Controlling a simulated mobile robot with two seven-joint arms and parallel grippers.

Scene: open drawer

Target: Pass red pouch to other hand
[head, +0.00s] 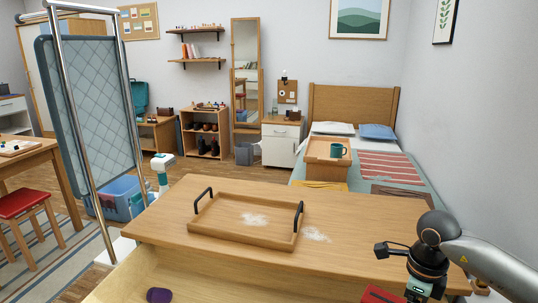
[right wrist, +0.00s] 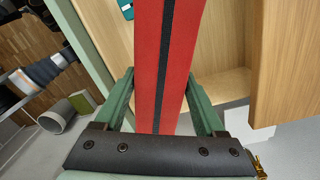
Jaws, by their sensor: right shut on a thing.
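The red pouch (right wrist: 172,45), with a black stripe along its length, is between the two green fingers of my right gripper (right wrist: 161,85) in the right wrist view. The gripper is shut on it. In the head view a red piece of the pouch (head: 379,294) shows at the bottom edge, beside my right wrist and in front of the dresser top. Most of the pouch is cut off there. My left gripper is not in view.
The wooden dresser top (head: 350,215) holds a tray (head: 235,235) with black handles and white powder in and beside it. The open drawer (head: 215,285) below holds a dark purple item (head: 158,295). A metal-framed rack with a blue panel (head: 90,105) stands at left.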

